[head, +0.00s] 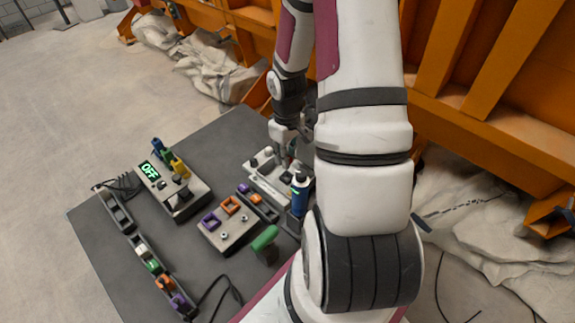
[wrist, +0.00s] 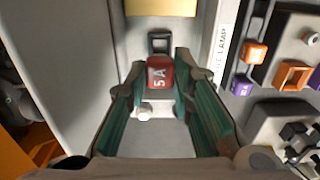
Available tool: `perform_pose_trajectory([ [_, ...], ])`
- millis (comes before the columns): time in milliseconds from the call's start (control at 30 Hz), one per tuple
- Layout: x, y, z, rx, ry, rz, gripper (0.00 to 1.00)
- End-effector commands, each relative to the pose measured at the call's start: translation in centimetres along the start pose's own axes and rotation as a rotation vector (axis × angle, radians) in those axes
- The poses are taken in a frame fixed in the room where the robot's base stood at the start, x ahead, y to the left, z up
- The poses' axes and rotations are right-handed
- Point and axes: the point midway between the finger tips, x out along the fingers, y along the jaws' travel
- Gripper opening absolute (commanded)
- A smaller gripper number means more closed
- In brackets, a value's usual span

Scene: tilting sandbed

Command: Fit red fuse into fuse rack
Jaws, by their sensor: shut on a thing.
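My gripper (wrist: 160,84) is shut on the red fuse (wrist: 158,72), marked 5A, in the wrist view. Its green-padded fingers lie on either side of the fuse. A black-rimmed socket (wrist: 160,42) on a pale panel lies just beyond the fuse; whether they touch is not clear. I cannot tell for sure if this panel is the fuse rack. In the head view my gripper (head: 287,143) is over a light grey unit (head: 264,181) at the table's far right. The red fuse cannot be made out there, and my arm hides part of the unit.
A box with an OFF display (head: 172,187) stands left on the dark table (head: 100,235). A panel with orange and purple pieces (head: 229,226), a blue bottle-like thing (head: 299,194) and a green-handled thing (head: 265,241) stand close by. A strip of coloured pieces (head: 152,263) lies left.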

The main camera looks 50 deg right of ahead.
Motion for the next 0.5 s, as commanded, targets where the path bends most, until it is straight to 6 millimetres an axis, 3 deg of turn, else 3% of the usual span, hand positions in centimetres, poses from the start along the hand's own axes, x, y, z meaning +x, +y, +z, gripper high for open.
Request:
perform_pose_trajectory([
  [100, -2.1, 0.1, 0.0, 0.002, 0.003, 0.002, 0.0],
  [267, -3.5, -0.5, 0.0, -0.001, 0.001, -0.002, 0.0],
  [500, -3.0, -4.9, 0.5, -0.008, -0.001, -0.016, 0.0],
])
